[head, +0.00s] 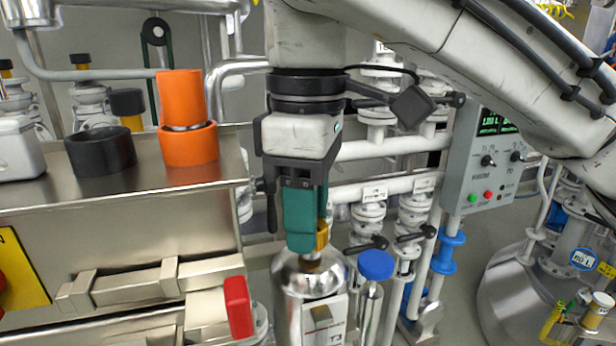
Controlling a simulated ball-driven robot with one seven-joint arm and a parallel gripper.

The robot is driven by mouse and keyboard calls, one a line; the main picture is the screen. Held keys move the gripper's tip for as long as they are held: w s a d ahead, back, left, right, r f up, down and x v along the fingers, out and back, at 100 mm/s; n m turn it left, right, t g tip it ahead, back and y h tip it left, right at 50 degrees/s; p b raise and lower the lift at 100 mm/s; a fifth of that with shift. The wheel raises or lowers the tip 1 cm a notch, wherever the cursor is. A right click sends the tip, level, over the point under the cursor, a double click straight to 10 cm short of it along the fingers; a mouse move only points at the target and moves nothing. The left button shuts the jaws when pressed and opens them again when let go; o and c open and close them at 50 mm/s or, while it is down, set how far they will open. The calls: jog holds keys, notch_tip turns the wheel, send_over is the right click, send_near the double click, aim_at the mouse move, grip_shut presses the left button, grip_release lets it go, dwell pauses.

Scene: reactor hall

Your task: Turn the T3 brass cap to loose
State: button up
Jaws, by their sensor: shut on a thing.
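My gripper (312,238) points down near the middle of the head view, with teal fingers. It is shut on a brass cap (322,236) on top of a silver metal vessel (305,280). The fingers hide most of the cap, so I cannot tell how far it is turned.
A blue-capped cylinder (376,265) stands close to the vessel's right. A steel bench (190,222) with an orange cup (188,147) and a black ring (100,158) is at left. A red handle (238,307) sticks up below it. A control box (490,165) and white pipes stand behind.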

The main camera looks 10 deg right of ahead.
jog(key=n+p, duration=0.4)
jog(key=p, duration=0.1)
jog(key=shift+r+n, duration=0.3)
jog(key=n+p, duration=0.4)
jog(key=shift+s+f+n, duration=0.1)
jog(key=shift+n, duration=0.2)
jog(key=n+p, duration=0.2)
jog(key=n, duration=0.2)
jog(key=shift+n+p, duration=0.3)
jog(key=shift+p, duration=0.1)
jog(key=shift+f+n+p, duration=0.15)
jog(key=shift+n+p, duration=0.5)
jog(key=shift+n, duration=1.45)
jog(key=o, duration=1.1)
jog(key=shift+c, duration=0.2)
notch_tip(320, 180, up, 11)
jog(key=b, duration=0.1)
jog(key=shift+f, duration=0.15)
